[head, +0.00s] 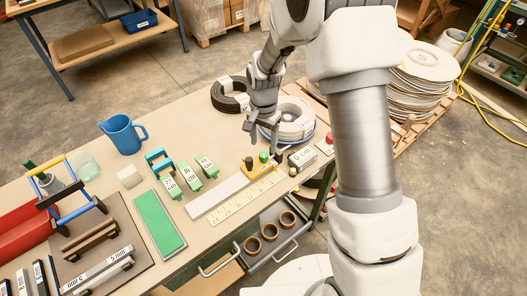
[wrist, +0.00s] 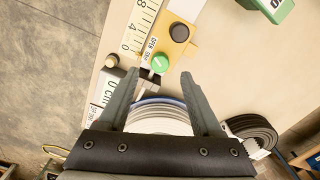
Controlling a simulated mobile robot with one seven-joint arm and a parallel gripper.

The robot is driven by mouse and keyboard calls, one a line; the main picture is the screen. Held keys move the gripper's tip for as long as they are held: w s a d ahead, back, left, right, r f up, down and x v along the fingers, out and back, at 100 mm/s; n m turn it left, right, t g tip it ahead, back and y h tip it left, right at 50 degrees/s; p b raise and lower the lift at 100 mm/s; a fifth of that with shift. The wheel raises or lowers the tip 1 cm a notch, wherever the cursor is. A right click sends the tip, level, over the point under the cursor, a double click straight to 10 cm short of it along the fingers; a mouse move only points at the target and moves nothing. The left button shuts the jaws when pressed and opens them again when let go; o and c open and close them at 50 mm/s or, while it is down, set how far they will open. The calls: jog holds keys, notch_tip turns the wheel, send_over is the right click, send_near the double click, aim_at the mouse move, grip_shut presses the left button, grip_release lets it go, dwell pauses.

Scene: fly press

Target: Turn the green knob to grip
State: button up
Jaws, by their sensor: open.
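The green knob (head: 264,156) stands on a yellow block (head: 255,171) at the end of a ruler, beside a black knob (head: 248,161). In the wrist view the green knob (wrist: 160,63) lies between the fingertips of my gripper (wrist: 159,74), slightly ahead of them. A small label (wrist: 149,50) beside it seems to read open and grip; the print is small. My gripper (head: 263,134) is open and empty, pointing down above the knob. I see no contact, but cannot tell the exact height gap.
A grey 0 cm block (head: 302,157) stands right of the knob, close to my gripper. A white coil (head: 290,122) and a black coil (head: 230,94) lie behind. Green blocks (head: 188,175) stand to the left.

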aim_at(264, 155)
jog(key=shift+f, duration=2.35)
grip_shut()
